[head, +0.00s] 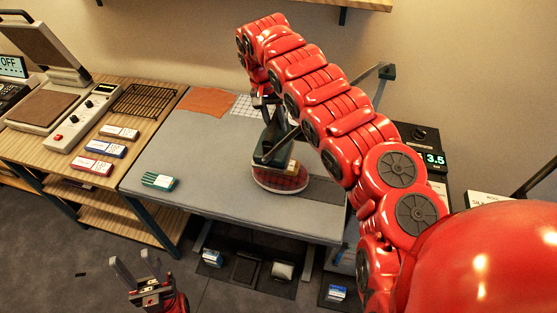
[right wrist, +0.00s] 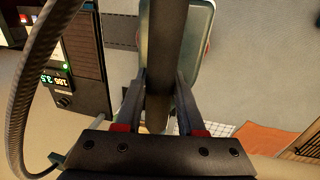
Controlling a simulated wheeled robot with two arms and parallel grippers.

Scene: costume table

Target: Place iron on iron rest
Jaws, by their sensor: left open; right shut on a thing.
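My right gripper (right wrist: 160,95) is shut on the dark handle of the iron (right wrist: 195,50). In the head view, the dark green iron (head: 268,153) hangs under my red right arm, over the right part of the grey table, and the arm partly hides it. A red plaid pad (head: 280,181) is just below the iron; I cannot tell whether they touch. A black wire rack (head: 143,101), which looks like the iron rest, lies empty on the wooden table at the left. My left gripper (head: 138,264) is open and empty, low in front of the tables.
The grey table (head: 190,150) is mostly clear. A green striped block (head: 159,181) lies near its left edge, an orange cloth (head: 206,101) at the back. A press machine (head: 60,105) and several small labelled boxes (head: 92,165) stand around the rack. A display unit (head: 422,150) stands right.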

